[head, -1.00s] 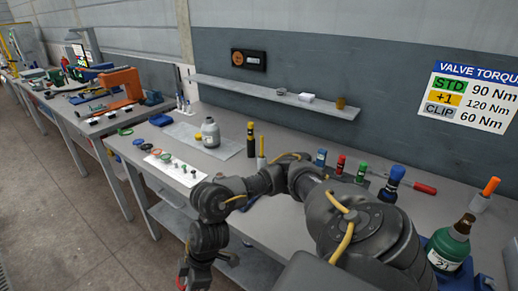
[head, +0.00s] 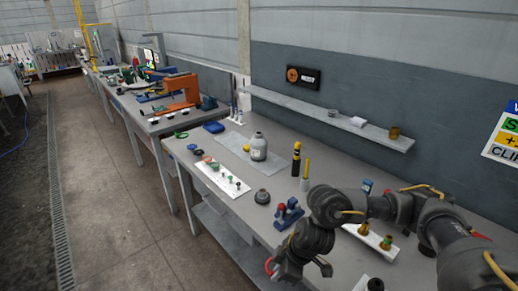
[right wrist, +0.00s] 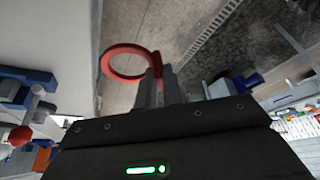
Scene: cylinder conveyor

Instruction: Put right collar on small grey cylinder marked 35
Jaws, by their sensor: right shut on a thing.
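A small grey cylinder (head: 259,149) with a rounded shoulder and a yellow label stands upright on a light mat on the bench in the head view. Its marking is too small to read. My right gripper (right wrist: 158,82) is shut on a red ring-shaped collar (right wrist: 128,80), held by its edge and sticking out to the left of the fingers in the right wrist view. In the head view the red collar (head: 269,266) shows only as a small arc by my right gripper (head: 276,271), low at the bench's front edge, well away from the cylinder. My left gripper is not in view.
A white board (head: 222,180) with small parts lies in front of the mat. A dark round part (head: 262,197), a blue stand (head: 289,214) and two upright tools (head: 296,160) stand near the cylinder. A shelf (head: 330,118) runs along the wall. The aisle floor is clear.

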